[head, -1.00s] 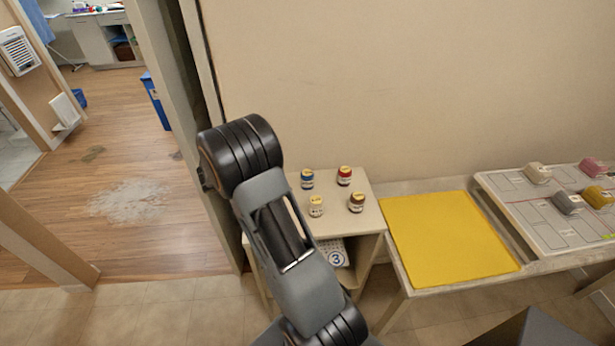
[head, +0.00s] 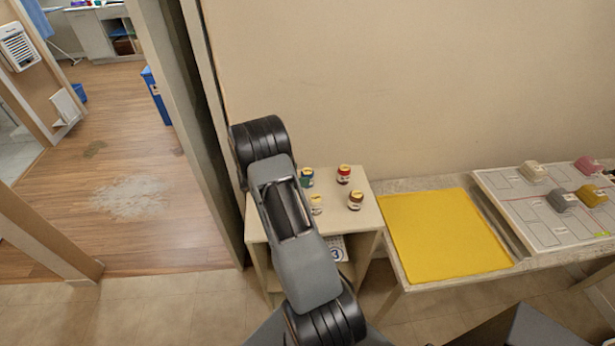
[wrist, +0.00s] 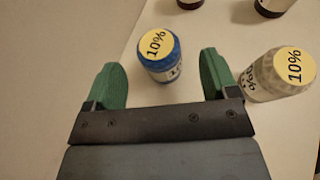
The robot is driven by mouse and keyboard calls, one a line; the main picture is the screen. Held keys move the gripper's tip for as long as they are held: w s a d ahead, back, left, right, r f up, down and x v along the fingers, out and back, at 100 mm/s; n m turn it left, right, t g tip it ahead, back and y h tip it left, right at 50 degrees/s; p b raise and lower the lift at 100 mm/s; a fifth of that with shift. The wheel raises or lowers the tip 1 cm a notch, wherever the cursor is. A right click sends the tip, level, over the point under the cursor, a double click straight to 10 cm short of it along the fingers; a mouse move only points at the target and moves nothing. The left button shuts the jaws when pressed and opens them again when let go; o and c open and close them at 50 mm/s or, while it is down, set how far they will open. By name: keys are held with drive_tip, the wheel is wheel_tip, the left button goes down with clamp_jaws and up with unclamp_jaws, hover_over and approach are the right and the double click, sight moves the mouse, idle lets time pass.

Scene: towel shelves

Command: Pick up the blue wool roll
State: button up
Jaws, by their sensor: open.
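The blue wool roll (wrist: 160,46) is a small blue cylinder with a round yellow top reading "10%" and a pale side label. In the wrist view it stands between the green fingertips of my gripper (wrist: 161,70), with space on both sides. My gripper is open and empty. In the head view the blue roll (head: 307,179) stands at the back left of a small cream shelf top (head: 270,223), close beside my arm, which hides most of my gripper there.
A pale roll (wrist: 281,72) stands close to the right finger. A red-topped roll (head: 343,174) and a brown one (head: 355,200) stand further right. A yellow mat (head: 445,235) and a board with several coloured blocks (head: 545,210) lie on the table at right. A wall rises behind.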

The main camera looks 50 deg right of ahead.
sight(302, 174)
drive_tip(key=shift+p+x, duration=0.8)
drive_tip(key=shift+x, duration=1.4)
drive_tip(key=shift+c, duration=0.3)
drive_tip(key=c, duration=1)
drive_tip(key=shift+o, duration=0.2)
drive_tip(key=shift+r, duration=0.1)
